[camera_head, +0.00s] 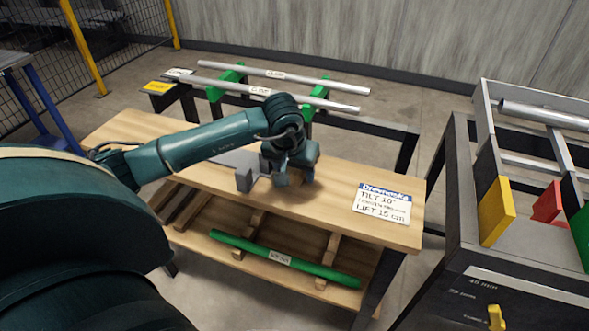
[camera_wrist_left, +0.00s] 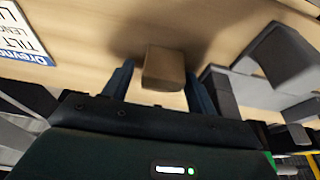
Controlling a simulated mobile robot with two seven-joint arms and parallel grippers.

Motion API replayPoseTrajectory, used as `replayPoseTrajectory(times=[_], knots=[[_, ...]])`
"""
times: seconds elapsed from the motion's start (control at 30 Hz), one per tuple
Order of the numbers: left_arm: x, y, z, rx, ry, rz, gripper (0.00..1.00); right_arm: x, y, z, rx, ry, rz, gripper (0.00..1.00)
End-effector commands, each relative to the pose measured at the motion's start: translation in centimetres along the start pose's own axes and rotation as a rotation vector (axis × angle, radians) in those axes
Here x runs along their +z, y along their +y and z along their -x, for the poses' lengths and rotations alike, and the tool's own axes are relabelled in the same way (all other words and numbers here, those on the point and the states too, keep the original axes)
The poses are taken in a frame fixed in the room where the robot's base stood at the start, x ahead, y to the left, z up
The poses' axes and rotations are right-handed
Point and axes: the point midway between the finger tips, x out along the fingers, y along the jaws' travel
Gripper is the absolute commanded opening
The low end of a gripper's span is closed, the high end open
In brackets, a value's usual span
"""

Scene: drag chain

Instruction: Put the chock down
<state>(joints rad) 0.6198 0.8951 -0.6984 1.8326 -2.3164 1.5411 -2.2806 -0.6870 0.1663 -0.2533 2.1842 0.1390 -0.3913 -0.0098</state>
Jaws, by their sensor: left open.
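The chock, a small brown block (camera_wrist_left: 164,68), shows in the left wrist view on or just above the wooden bench top (camera_head: 335,190). My left gripper (camera_head: 292,178) is low over the middle of the bench. Its two fingers are open, one on each side of the chock, with a visible gap at least on the left side. In the head view the chock is hidden behind the gripper. A grey angled bracket (camera_head: 246,178) stands just left of the gripper; it also shows at the right of the left wrist view (camera_wrist_left: 285,60). My right gripper is not in view.
A sign (camera_head: 382,203) lies on the bench's right end. A green tube (camera_head: 290,260) rests on the lower shelf. Behind the bench, metal tubes (camera_head: 275,74) lie on green supports. A dark rack (camera_head: 500,230) with coloured plates stands at right.

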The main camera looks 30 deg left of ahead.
Motion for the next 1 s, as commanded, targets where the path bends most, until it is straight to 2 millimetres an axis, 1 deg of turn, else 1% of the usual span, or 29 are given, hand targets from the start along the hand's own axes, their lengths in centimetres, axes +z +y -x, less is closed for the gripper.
replayPoseTrajectory(times=[0.1,0.17,0.27,0.5,0.6,0.7,0.87,1.0], knots=[[-0.2,0.0,0.6,0.0,0.0,0.0,0.58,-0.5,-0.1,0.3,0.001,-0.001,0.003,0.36],[-0.2,0.0,1.2,0.001,0.003,-0.001,0.58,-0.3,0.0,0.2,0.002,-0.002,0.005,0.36],[-0.3,0.0,3.0,0.0,0.006,-0.002,0.58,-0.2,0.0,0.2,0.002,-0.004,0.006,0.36],[-0.3,0.0,8.3,0.0,0.005,-0.001,0.58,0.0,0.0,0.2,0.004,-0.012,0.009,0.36],[-0.2,0.0,10.1,0.0,0.004,-0.001,0.58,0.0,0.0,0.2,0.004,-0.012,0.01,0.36],[-0.2,0.0,11.3,0.001,0.003,0.0,0.58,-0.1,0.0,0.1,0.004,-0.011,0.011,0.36],[-0.1,0.0,12.3,-0.001,0.0,0.001,0.58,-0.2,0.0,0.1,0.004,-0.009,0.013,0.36],[0.1,0.3,12.2,0.01,-0.007,0.004,0.58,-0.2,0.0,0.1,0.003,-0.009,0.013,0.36]])
